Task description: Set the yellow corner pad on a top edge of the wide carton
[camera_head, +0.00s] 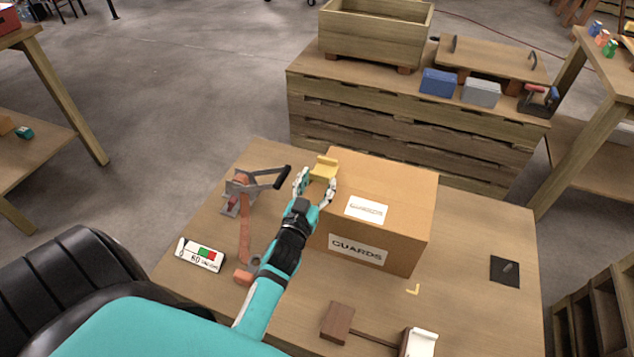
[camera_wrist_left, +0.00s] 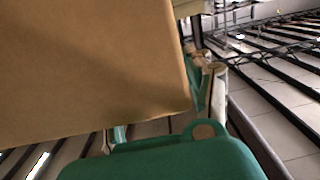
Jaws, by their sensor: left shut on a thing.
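The yellow corner pad (camera_head: 325,167) is at the far left corner of the carton's top. The wide carton (camera_head: 385,185) is brown and closed, with white GUARDS labels on its top and front. My left gripper (camera_head: 317,182) is shut on the yellow pad, beside the carton's left top edge. I cannot tell whether the pad touches the edge. In the left wrist view the carton (camera_wrist_left: 90,70) fills the upper left and hides much of the gripper. My right gripper is not in view.
A grey clamp tool (camera_head: 240,190) with a black handle stands left of the carton on the table (camera_head: 470,290). A white gauge block (camera_head: 200,255) lies at front left, a brown mallet-like piece (camera_head: 338,322) at front. A pallet stack (camera_head: 400,125) with a wooden crate (camera_head: 375,35) stands behind.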

